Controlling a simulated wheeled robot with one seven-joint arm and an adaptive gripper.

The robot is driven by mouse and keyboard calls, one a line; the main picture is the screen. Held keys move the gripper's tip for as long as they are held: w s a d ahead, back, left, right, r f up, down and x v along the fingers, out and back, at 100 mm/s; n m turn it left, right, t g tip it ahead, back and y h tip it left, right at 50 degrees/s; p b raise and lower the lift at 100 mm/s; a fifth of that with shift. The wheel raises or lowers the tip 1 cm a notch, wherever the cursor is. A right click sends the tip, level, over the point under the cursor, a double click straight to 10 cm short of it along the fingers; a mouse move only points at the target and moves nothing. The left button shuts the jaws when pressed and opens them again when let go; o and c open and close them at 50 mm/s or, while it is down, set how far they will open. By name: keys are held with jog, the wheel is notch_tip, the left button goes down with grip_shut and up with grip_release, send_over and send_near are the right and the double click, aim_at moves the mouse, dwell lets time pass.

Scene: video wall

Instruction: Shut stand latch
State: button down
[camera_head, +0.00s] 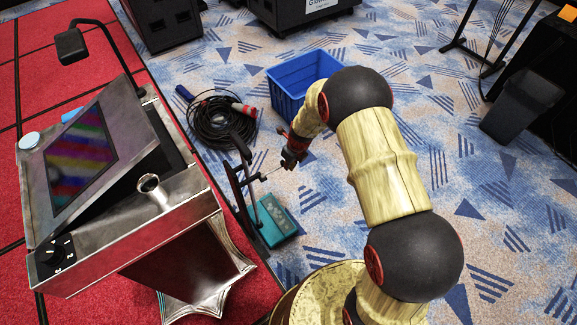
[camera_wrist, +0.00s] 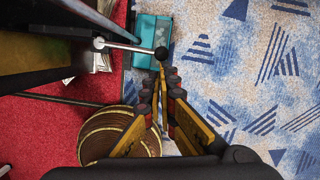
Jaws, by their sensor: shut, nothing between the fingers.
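A metal rod with a black ball end, which looks like the latch lever, sticks out from a dark upright part in the wrist view (camera_wrist: 130,46). In the head view the dark stand (camera_head: 238,190) stands beside the console, and the rod (camera_head: 271,173) reaches from it toward my gripper (camera_head: 287,164). In the wrist view my gripper (camera_wrist: 166,72) has its fingers together and empty. Its fingertips are just below the black ball in the picture; I cannot tell if they touch it.
A metal console (camera_head: 120,215) with a tilted screen stands on the red carpet at left. A teal box (camera_head: 276,219) lies beside the stand. A coiled black cable (camera_head: 215,122) and a blue crate (camera_head: 303,78) are behind. Patterned floor to the right is mostly clear.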

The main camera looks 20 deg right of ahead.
jog(key=w+a+n+g+y+p, duration=0.1)
jog(key=w+a+n+g+p, duration=0.1)
jog(key=w+a+n, duration=0.4)
jog(key=w+n, duration=0.4)
jog(key=n, duration=0.4)
jog(key=shift+w+g+p, duration=0.2)
jog(key=shift+g+p, duration=0.2)
jog(key=shift+s, duration=0.1)
jog(key=shift+s+a+p, duration=0.15)
jog(key=shift+s+p, duration=0.25)
jog(key=shift+s, duration=0.3)
